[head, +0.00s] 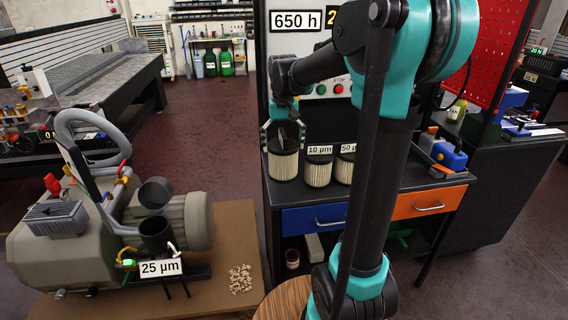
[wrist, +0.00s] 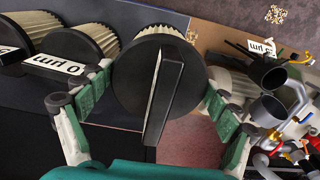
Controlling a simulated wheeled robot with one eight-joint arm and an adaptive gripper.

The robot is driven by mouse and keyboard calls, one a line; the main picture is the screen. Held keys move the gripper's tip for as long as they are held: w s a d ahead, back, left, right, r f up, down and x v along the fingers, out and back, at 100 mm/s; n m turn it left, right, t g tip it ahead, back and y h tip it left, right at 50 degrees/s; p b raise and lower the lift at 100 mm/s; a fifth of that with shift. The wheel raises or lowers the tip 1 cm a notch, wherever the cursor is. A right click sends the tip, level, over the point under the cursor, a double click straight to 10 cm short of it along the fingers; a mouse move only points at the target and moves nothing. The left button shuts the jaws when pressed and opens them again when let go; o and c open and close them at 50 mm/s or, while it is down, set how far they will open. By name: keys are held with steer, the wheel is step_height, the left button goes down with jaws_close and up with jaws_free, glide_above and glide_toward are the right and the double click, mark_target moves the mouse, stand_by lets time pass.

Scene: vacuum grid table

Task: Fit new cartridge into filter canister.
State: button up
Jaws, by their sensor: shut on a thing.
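My gripper (head: 282,136) is shut on a pleated cream cartridge (head: 283,164) with a black cap, at the left end of the bench. In the wrist view its green fingers flank the cartridge's round black cap (wrist: 126,78), which has a raised bar handle. I cannot tell whether the cartridge is off the bench. The filter canister (head: 156,236) is a dark open cup on the pump at the left, with its round lid (head: 154,192) raised above. A "25 µm" label (head: 161,268) sits below it. The canister also shows at the right of the wrist view (wrist: 268,110).
Cartridges marked "10 µm" (head: 318,173) and "50 µm" (head: 344,172) stand close to the right of the held one. The pump (head: 60,245) has a grey hose and valves around the canister. Small pellets (head: 241,278) lie on the brown board. Open floor lies behind.

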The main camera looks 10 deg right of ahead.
mark_target(283, 162)
steer(key=shift+f, duration=3.4)
steer(key=o, duration=1.6)
steer(key=shift+f, duration=0.1)
steer(key=shift+o, duration=0.2)
